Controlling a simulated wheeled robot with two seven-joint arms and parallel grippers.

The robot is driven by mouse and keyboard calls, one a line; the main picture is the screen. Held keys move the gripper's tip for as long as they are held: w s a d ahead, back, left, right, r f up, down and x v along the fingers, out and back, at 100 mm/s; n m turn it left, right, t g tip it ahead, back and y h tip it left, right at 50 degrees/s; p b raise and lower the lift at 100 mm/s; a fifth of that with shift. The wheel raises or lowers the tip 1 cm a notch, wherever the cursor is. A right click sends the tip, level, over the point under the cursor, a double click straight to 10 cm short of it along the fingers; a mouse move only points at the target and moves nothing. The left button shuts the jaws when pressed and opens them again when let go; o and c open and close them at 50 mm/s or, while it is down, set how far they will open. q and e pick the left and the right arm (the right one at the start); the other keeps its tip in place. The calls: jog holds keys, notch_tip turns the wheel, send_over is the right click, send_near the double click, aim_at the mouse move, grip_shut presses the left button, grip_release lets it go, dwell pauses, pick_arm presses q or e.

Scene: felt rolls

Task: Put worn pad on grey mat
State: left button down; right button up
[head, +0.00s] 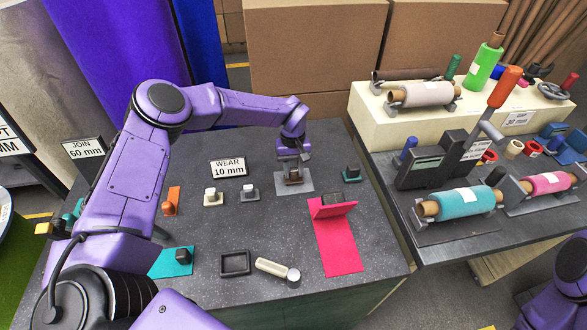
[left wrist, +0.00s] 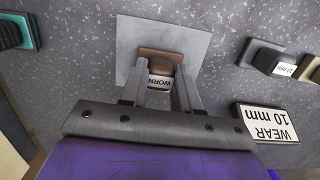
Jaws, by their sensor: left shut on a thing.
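The worn pad (left wrist: 160,60) is a small brown block with a white label reading WORN. It shows in the head view (head: 292,178) too, partly hidden by my left gripper (head: 292,160). My left gripper is shut on the pad, with one finger on each side of it in the left wrist view (left wrist: 161,88). The pad is over the grey mat (left wrist: 198,44), a plain light-grey sheet on the dark speckled table, which also shows in the head view (head: 302,186). I cannot tell whether the pad touches the mat. My right gripper is out of view.
A sign reading WEAR 10 mm (head: 229,167) and two small blocks, one white-topped (head: 212,196) and one grey-topped (head: 250,192), stand left of the mat. A pink strip (head: 338,245) lies to the right front. A black tray (head: 235,263) is near the front.

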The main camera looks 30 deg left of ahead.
pick_arm(q)
jog(key=shift+s, duration=0.15)
jog(key=shift+f+b, duration=0.4)
jog(key=c, duration=0.7)
grip_release()
jog(key=shift+c, duration=0.2)
jog(key=shift+r, duration=0.3)
notch_tip(320, 180, up, 10)
jog(key=w+b, duration=0.1)
jog(key=b, duration=0.1)
jog(key=shift+a+b, duration=0.3)
jog(key=shift+a, duration=0.05)
jog(key=shift+f, duration=0.1)
